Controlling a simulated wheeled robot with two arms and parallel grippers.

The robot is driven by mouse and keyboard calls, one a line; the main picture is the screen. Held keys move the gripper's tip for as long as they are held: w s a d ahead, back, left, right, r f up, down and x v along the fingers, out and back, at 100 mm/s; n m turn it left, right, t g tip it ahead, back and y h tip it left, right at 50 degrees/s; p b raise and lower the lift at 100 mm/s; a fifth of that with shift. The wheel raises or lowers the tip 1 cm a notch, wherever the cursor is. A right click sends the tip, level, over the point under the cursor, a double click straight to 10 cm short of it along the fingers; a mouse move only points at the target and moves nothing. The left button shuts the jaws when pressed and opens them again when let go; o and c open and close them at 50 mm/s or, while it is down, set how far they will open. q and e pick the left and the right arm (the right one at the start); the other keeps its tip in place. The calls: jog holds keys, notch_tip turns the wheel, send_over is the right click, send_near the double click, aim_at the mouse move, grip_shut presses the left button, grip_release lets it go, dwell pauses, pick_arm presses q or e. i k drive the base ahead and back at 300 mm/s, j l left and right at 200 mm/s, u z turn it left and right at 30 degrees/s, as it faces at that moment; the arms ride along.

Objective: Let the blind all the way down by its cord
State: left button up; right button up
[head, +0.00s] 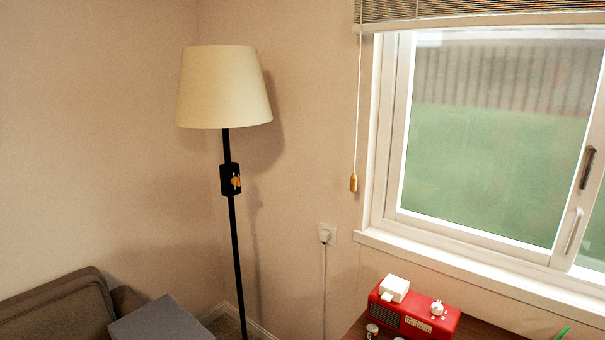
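The blind (470,18) is gathered at the top of the window, with only its lowest part in view at the top right. Its white cord (359,105) hangs straight down along the left side of the window frame. A small tan pull (353,183) is at the cord's lower end, in front of the wall and above the sill's level. Neither of my grippers is in view, and nothing is touching the cord.
A floor lamp (225,90) stands left of the cord. Below the window, a red radio (412,314) with small white items sits on a wooden table (482,329). A plug (326,234) is in the wall. A brown sofa (60,308) is at lower left.

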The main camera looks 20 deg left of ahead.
aim_at(353, 188)
jog(key=i+u, duration=0.2)
jog(key=i+l+u, duration=0.15)
jog(key=u, duration=0.25)
jog(key=i+l+u, duration=0.25)
jog(key=u, duration=0.2)
jog(key=i+l+u, duration=0.1)
jog(key=l+u, duration=0.3)
jog(key=i+j, duration=0.05)
jog(key=j, duration=0.05)
